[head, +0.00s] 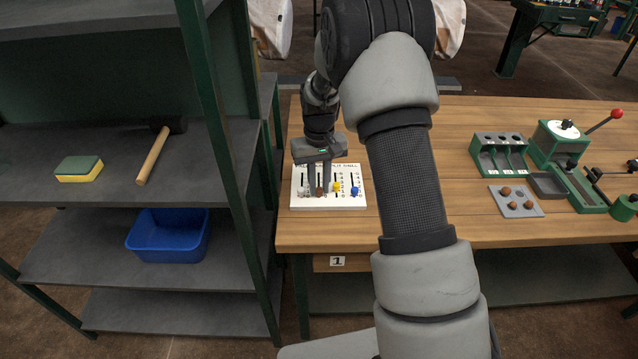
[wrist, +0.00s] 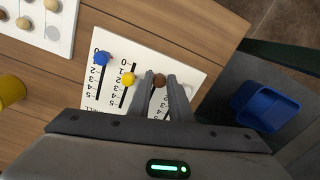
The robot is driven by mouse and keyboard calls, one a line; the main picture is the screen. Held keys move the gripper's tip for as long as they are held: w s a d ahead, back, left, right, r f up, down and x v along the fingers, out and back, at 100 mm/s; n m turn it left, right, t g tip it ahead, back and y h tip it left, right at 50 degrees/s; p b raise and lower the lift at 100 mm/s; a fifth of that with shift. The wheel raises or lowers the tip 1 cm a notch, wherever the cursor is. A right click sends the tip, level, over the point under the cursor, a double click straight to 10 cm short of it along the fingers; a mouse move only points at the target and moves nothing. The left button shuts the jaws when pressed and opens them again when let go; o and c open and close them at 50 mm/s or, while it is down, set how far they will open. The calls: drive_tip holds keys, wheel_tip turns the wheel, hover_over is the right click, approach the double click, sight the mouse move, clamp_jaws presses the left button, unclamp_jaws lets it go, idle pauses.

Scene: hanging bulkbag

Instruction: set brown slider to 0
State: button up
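A white slider panel (head: 345,204) lies on the wooden table in the head view; it also shows in the wrist view (wrist: 194,75). It has a blue knob (wrist: 102,58), a yellow knob (wrist: 128,79) and a brown knob (wrist: 159,80). The blue knob is by the 0 end of its scale. The brown knob is about level with it across the panel, but my finger hides its numbers. My gripper (wrist: 160,82) points down with one finger on each side of the brown knob. I cannot tell whether both fingers press on it.
Green fixtures with a red-knobbed lever (head: 616,114) and a grey plate with brown pegs (head: 516,201) stand at the table's right. A shelf on the left holds a sponge (head: 79,169), a mallet (head: 153,154) and a blue bin (head: 168,240).

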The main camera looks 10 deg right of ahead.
sight(319, 190)
drive_tip(key=o, duration=0.4)
drive_tip(key=shift+s, duration=0.1)
drive_tip(key=shift+c, duration=0.2)
drive_tip(key=shift+r, duration=0.1)
drive_tip(key=shift+r, duration=0.4)
wheel_tip(319, 190, up, 16)
drive_tip(key=p, duration=0.1)
drive_tip(key=shift+r+p, duration=0.25)
drive_tip(key=shift+p, duration=0.15)
